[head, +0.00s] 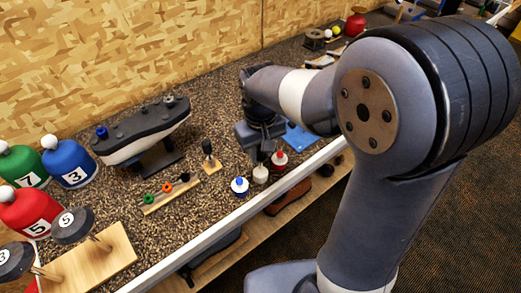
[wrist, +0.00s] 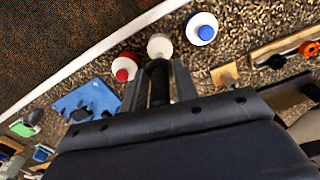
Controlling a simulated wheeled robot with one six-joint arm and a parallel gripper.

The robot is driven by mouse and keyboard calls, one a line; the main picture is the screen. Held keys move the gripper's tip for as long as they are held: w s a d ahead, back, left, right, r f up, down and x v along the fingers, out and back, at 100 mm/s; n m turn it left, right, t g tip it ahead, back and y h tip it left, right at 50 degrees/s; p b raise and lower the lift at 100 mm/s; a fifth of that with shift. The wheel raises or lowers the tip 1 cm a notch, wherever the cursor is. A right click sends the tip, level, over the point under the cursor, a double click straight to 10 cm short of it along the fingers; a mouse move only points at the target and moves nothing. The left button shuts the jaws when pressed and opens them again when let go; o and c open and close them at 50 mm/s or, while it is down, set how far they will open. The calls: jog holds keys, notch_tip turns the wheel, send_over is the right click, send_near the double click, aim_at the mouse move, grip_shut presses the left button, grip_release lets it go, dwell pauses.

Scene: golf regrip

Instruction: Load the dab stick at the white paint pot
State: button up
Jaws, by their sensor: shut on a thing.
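The white paint pot (head: 260,174) stands on the speckled bench between a red-topped pot (head: 279,159) and a blue-topped pot (head: 240,187). In the wrist view the white pot (wrist: 160,44) is straight beyond my fingertips. My gripper (wrist: 157,82) is shut on a dark upright stick (wrist: 159,88), which looks like the dab stick. Its far end lies in line with the white pot's top; I cannot tell whether it touches or is inside. In the head view my gripper (head: 263,152) is just above and behind the white pot, and the stick is mostly hidden.
A small wooden block (head: 212,168) with a black upright piece stands left of the pots. A wooden rack (head: 170,193) holds green, orange and black pieces. A blue mat (head: 299,138) lies right of my gripper. The white bench edge (head: 225,223) runs close in front.

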jog(key=shift+r+p, duration=1.7)
jog(key=shift+r, duration=0.7)
